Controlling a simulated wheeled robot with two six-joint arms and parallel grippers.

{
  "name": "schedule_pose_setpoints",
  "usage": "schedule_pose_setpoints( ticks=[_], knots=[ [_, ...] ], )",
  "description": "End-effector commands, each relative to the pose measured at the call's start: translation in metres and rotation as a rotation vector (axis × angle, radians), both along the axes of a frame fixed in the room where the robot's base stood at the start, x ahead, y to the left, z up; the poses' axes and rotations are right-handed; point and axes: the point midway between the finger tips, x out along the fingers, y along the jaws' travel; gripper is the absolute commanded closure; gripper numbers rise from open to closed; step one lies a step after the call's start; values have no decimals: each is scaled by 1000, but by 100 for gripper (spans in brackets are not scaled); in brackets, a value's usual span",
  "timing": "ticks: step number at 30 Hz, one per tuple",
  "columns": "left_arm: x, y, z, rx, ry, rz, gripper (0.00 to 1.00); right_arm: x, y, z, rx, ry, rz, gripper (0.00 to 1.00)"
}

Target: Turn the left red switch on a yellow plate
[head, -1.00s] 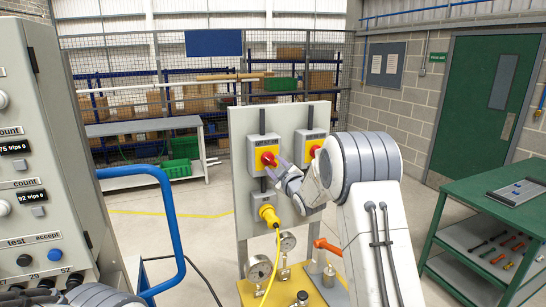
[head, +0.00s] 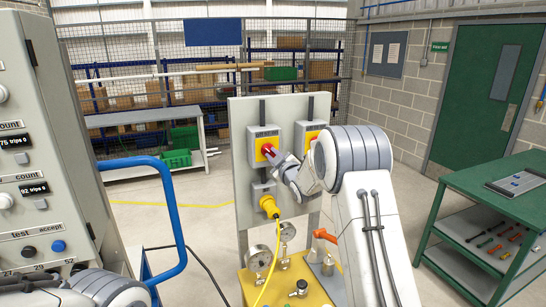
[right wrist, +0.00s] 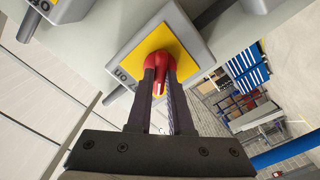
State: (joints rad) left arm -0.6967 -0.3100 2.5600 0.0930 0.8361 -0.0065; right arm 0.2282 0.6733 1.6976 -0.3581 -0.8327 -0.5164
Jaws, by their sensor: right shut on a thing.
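The left red switch (head: 268,149) sits on a yellow plate (head: 260,157) on a grey box on the upright panel. In the right wrist view the red switch (right wrist: 159,60) stands on its yellow plate (right wrist: 185,48). My right gripper (head: 273,155) is at this switch. In the right wrist view its two dark fingers (right wrist: 160,76) are on either side of the red handle, shut on it. The fingers hide part of the handle. Part of my left arm shows at the lower left of the head view; its gripper is not in view.
A second red switch (head: 312,142) is just right, partly behind my arm. Below is a yellow plug (head: 269,206) with a cable. Gauges (head: 259,258) stand on a yellow base. A blue rail (head: 172,215) and grey cabinet (head: 60,130) are left; a green table (head: 470,190) is right.

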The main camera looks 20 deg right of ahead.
Motion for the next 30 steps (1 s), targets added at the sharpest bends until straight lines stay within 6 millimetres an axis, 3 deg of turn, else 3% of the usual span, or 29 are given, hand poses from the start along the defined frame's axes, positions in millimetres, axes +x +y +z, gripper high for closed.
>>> schedule_pose_setpoints(
  ticks=[15,30],
  knots=[
    [0,0,-43,0,0,-1,100,0,0,-3,350,9,0,100],
    [0,0,-62,0,0,4,100,0,-1,-1,827,27,-1,100]
  ],
)
